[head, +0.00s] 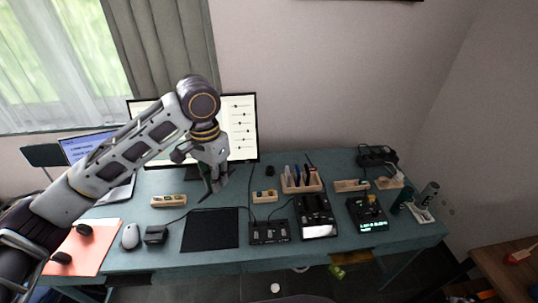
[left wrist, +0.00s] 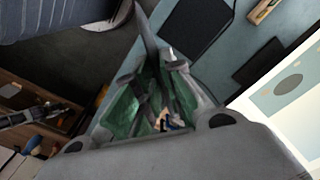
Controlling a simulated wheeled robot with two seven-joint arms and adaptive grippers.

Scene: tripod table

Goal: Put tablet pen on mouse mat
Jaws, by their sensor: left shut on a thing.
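My left gripper (head: 212,182) is above the back of the desk, behind the black mouse mat (head: 210,229) and clear of it. It is shut on a slender thing, taken as the tablet pen. In the left wrist view a narrow pale-tipped end (left wrist: 171,54) shows at the fingers of the left gripper (left wrist: 160,85); the rest is mostly hidden by the fingers. The mat lies flat and bare at the front of the desk, and a dark flat panel that may be the mat (left wrist: 190,32) shows in the left wrist view. My right gripper is not in view.
The monitor (head: 241,130) stands close behind my left gripper. A wooden pen holder (head: 302,185) stands to its right. A black box with knobs (head: 269,231) sits right of the mat; a mouse (head: 130,237) and small black box (head: 156,234) sit left of it.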

